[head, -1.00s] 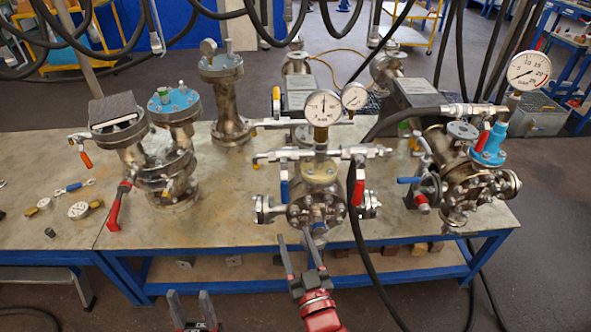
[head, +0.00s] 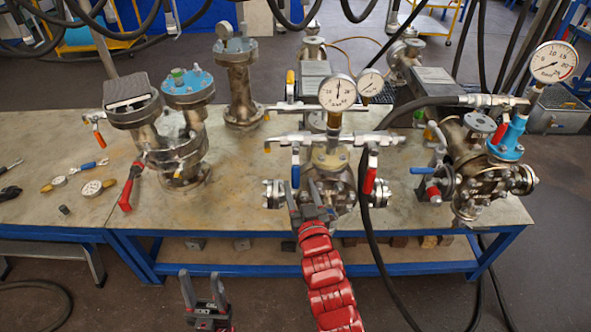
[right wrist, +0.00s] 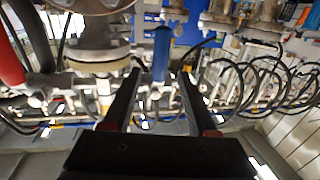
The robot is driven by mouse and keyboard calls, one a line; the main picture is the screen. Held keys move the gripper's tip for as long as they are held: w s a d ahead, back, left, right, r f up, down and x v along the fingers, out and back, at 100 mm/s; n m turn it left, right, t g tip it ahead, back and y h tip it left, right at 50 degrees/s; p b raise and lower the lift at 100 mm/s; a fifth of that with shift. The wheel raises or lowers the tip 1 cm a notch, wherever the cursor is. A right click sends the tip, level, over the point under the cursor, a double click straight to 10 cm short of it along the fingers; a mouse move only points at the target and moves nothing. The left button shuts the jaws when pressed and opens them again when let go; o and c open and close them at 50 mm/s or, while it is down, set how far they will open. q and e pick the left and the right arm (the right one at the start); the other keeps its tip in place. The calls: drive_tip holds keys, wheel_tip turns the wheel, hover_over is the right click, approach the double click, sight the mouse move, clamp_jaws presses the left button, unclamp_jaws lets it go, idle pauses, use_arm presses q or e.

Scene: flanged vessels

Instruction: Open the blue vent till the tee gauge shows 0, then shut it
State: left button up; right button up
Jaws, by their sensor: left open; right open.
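The tee gauge (head: 338,92) stands above the metal tee on the middle vessel; its needle is too small to read surely. The blue vent handle (head: 295,172) hangs down from the left end of the tee's crossbar, and a red handle (head: 369,181) hangs at the right. My right gripper (head: 305,193) is open just in front of the middle vessel, close to the blue handle. In the right wrist view the blue handle (right wrist: 161,52) appears between the open fingertips (right wrist: 161,72), not visibly gripped. My left gripper (head: 204,290) is open and empty, low in front of the bench.
A vessel with a blue flange (head: 186,85) and red lever stands left. A vessel with a large gauge (head: 554,62) stands right. A black hose (head: 367,225) hangs down close right of my right arm. Small tools and gauges lie on the bench's left (head: 60,135).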

sight(296, 177)
drive_tip(key=shift+w+a+f+p, duration=0.15)
drive_tip(key=shift+w+p, duration=0.1)
drive_tip(key=shift+w, duration=0.65)
drive_tip(key=shift+w+a+r+p, duration=0.1)
drive_tip(key=shift+w+a+p, duration=0.15)
drive_tip(key=shift+w, duration=0.7)
drive_tip(key=shift+w+a+f+p, duration=0.1)
drive_tip(key=shift+w+p, duration=0.2)
drive_tip(key=shift+w, duration=0.6)
clamp_jaws()
